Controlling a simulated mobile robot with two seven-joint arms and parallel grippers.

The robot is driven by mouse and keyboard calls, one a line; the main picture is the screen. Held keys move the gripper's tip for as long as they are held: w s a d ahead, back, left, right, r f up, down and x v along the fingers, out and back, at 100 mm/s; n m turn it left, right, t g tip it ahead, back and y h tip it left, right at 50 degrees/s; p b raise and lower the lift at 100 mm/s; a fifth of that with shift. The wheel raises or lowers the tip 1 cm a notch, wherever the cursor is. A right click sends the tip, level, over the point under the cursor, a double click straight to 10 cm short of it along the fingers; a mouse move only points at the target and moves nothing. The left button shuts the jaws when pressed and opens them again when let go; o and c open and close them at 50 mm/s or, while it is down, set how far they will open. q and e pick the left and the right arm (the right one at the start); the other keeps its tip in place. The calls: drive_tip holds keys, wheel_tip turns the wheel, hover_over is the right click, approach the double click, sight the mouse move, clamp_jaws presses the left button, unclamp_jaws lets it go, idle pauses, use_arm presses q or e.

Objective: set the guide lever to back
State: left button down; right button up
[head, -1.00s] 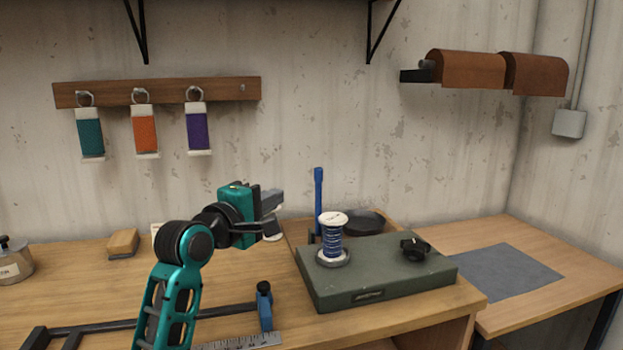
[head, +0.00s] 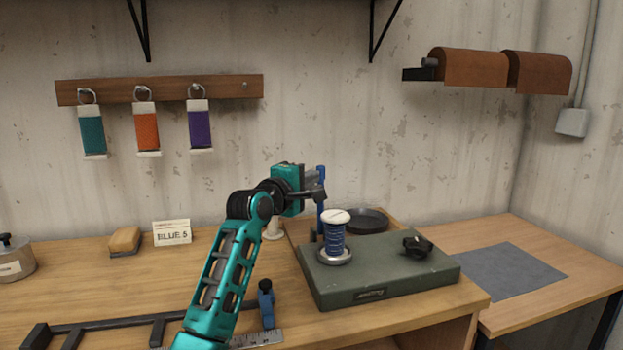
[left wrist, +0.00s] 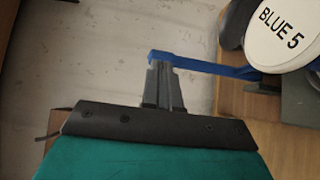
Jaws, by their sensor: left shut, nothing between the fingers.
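The guide lever appears to be the blue upright bar (head: 321,212) behind the thread spool on the green machine base (head: 385,283). In the left wrist view the blue bar (left wrist: 215,68) runs across from the fingertips toward the spool. My left gripper (head: 318,186) is shut and empty at the bar's upper end, its fingers overlapping it in the picture. The wrist view shows the fingertips (left wrist: 161,70) right beside that end; I cannot tell whether they touch. My right gripper is not in view.
A blue thread spool (head: 334,237), labelled BLUE 5 in the wrist view, stands by the lever. A black knob (head: 417,247) is on the base's right. A dark round dish (head: 366,219) sits behind. A BLUE 5 card (head: 172,233) and a sanding block (head: 125,241) stand left.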

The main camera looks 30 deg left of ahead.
use_arm(q)
drive_tip(key=shift+w+a, duration=0.1)
drive_tip(key=shift+w, duration=0.5)
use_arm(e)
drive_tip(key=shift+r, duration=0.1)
use_arm(q)
drive_tip(key=shift+r, duration=0.1)
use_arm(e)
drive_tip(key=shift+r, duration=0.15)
